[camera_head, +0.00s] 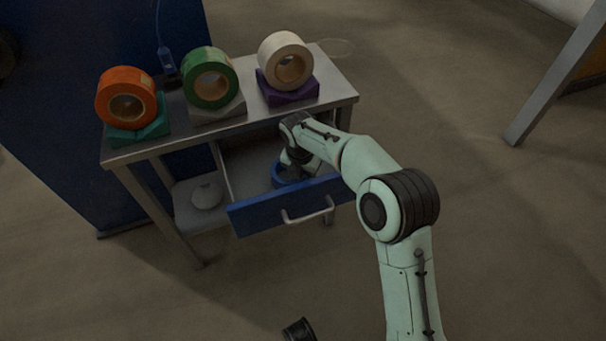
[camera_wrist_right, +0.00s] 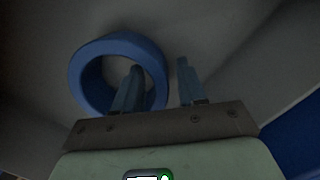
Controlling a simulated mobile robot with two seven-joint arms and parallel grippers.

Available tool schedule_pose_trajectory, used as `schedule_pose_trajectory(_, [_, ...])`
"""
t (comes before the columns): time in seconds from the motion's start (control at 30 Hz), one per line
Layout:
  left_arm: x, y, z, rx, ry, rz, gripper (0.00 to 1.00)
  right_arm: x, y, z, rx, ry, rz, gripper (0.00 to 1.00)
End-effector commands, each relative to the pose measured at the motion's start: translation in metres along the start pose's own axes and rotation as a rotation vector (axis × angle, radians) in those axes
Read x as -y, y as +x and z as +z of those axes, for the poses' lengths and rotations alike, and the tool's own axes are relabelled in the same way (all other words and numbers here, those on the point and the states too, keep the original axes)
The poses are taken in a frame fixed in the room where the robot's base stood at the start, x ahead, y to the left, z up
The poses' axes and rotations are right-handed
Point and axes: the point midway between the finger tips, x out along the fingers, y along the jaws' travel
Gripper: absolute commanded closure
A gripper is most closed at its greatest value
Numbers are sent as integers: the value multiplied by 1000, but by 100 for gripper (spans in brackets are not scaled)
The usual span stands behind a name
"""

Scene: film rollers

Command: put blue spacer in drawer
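The blue spacer (camera_head: 283,178) is a ring lying inside the open drawer (camera_head: 280,213), partly hidden by my right arm. My right gripper (camera_wrist_right: 159,64) reaches down into the drawer. In the right wrist view, the spacer (camera_wrist_right: 88,61) lies flat, with one finger over its hole and the other outside its rim. The fingers are apart, with a gap between the rim and the outer finger, so the gripper is open. In the head view, the arm's wrist hides the fingertips.
On the table top (camera_head: 243,110) stand an orange roll (camera_head: 107,88), a green roll (camera_head: 209,62) and a white roll (camera_head: 272,44) on coloured holders. A pale round object (camera_head: 207,193) sits on a lower shelf. A blue panel (camera_head: 60,130) stands left; floor in front is clear.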

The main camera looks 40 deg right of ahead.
Motion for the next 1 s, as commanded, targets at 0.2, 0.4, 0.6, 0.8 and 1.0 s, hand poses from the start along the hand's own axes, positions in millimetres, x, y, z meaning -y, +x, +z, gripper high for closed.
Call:
schedule_pose_trajectory(0.2, [-1,-1,-1,-3,1,1,100,0,-6,1,1,0,2,59])
schedule_pose_trajectory(0.4, [-15,-17,-18,-61,15,27,100,0,-41,1,2,1,4,59])
schedule_pose_trajectory(0.6, [-32,-36,-30,-106,32,55,100,0,-85,1,2,0,4,59])
schedule_pose_trajectory(0.8, [-35,-46,-15,-65,37,59,100,0,-115,1,2,0,2,59])
schedule_pose_trajectory(1.0, [-36,-48,-10,-49,39,60,100,0,-124,1,0,0,0,59])
